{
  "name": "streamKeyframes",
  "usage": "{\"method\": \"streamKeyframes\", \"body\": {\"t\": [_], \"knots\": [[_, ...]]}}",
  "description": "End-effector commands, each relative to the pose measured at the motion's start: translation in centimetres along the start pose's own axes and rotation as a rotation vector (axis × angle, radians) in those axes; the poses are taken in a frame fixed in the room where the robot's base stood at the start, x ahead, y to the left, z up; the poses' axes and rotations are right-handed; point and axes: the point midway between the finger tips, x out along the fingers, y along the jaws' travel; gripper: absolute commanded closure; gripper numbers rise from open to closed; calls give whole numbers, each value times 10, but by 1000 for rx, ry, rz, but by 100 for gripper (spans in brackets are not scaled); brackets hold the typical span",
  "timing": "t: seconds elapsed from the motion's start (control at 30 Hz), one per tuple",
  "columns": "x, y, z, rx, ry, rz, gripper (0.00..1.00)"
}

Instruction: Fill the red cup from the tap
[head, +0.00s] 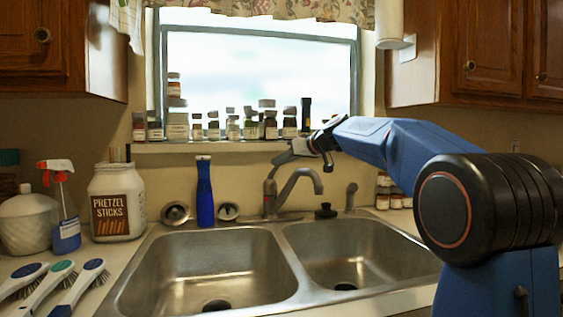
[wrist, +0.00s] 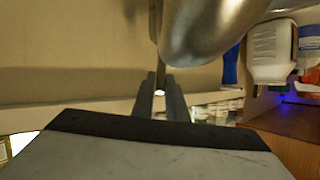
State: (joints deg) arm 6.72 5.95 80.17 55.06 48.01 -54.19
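No red cup shows in either view. The metal tap (head: 292,187) stands behind the divider of the double sink, its spout curving to the right. My gripper (head: 284,157) is at the top of the tap, by its lever. In the wrist view, my gripper's two dark fingers (wrist: 160,82) have a narrow gap between them. A thin metal piece, seemingly the tap lever, lines up with that gap; whether the fingers press on it I cannot tell. The rounded metal tap body (wrist: 200,30) is close beside the fingertips. No water stream is visible.
The left basin (head: 205,265) and right basin (head: 355,255) look empty. A blue bottle (head: 205,192), pretzel jar (head: 117,203), spray bottle (head: 64,208) and brushes (head: 80,287) stand or lie left. Jars (head: 233,126) line the windowsill.

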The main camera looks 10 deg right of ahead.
Motion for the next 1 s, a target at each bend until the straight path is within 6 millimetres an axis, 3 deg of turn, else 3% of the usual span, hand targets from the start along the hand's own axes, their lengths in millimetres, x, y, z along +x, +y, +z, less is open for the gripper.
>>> {"method": "streamKeyframes", "body": {"t": [1.0], "knots": [[8, -3, -10, -13, -146, 25, 100]]}}
